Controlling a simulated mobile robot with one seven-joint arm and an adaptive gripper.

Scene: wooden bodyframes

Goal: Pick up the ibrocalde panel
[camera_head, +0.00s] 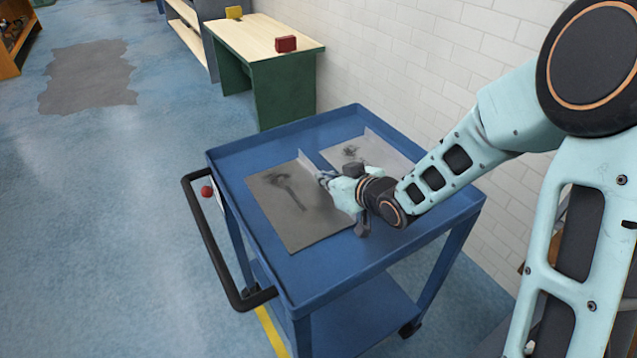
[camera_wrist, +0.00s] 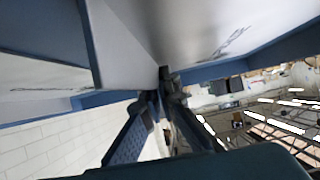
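Two flat panels lie side by side on the top tray of a blue cart. The left panel (camera_head: 290,222) is dark grey with a dark smudge and has a thin upright flange on its right side. The right panel (camera_head: 372,152) is lighter, with dark marks, and is partly hidden by my arm. No readable label shows which is the ibrocalde panel. My gripper (camera_head: 324,179) is low at the left panel's flange. In the wrist view my fingertips (camera_wrist: 163,82) are close together at the edge of a thin upright flange (camera_wrist: 125,45) and appear shut on it.
The blue cart (camera_head: 247,158) has a raised rim, a dark push handle (camera_head: 213,243) on the left and a lower shelf. A white brick wall (camera_head: 385,50) stands close behind it. The floor at left is open.

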